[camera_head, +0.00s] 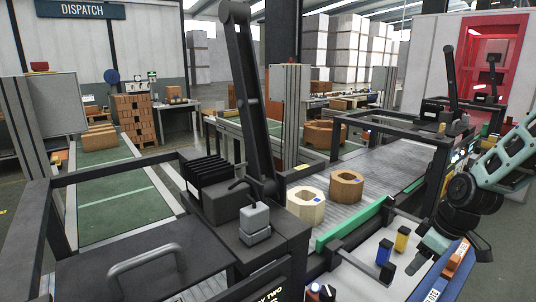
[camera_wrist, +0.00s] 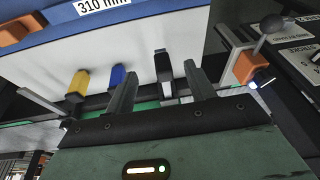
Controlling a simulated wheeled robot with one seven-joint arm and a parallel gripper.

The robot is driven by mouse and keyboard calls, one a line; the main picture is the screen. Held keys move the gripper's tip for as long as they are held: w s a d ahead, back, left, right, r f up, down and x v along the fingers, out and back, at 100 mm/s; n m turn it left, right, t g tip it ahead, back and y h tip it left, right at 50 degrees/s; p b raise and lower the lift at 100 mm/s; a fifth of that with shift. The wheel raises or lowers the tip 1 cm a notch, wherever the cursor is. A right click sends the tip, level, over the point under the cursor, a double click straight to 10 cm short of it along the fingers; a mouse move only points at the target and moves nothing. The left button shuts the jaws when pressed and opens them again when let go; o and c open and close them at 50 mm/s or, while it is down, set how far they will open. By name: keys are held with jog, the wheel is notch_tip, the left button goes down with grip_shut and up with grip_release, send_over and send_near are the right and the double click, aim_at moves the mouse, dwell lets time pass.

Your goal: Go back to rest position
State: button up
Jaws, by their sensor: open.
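My gripper (camera_head: 418,262) hangs low over the right end of the white work surface (camera_head: 365,275) in the head view. In the wrist view its two dark fingers (camera_wrist: 160,72) stand apart with nothing held between them. A yellow block (camera_head: 402,239), a blue block (camera_head: 384,250) and a black block (camera_head: 386,272) stand on the white surface, to the left of the gripper. The wrist view shows the yellow block (camera_wrist: 78,84), the blue block (camera_wrist: 117,76) and a black-and-white piece (camera_wrist: 161,64) beyond the fingers.
A cream hexagonal ring (camera_head: 306,205) and a brown one (camera_head: 346,187) sit on the roller conveyor (camera_head: 385,165), behind a green rail (camera_head: 350,226). A blue-edged rack with an orange block (camera_head: 458,256) lies close beside my gripper. Dark frame posts (camera_head: 437,178) stand near my arm.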

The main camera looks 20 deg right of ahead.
jog(key=s+a+r+n+g+h, duration=0.1)
jog(key=a+r, duration=0.2)
jog(key=a, duration=0.7)
jog(key=s+a+r+n+g, duration=0.1)
jog(key=a+r, duration=0.1)
jog(key=a, duration=0.8)
jog(key=s+a+r, duration=0.3)
jog(key=s+a, duration=0.4)
jog(key=s+a+r, duration=0.2)
jog(key=s+a, duration=0.4)
jog(key=a, duration=0.1)
jog(key=shift+s+a+r+g, duration=0.3)
jog(key=shift+s+r+g, duration=0.1)
jog(key=shift+d, duration=0.1)
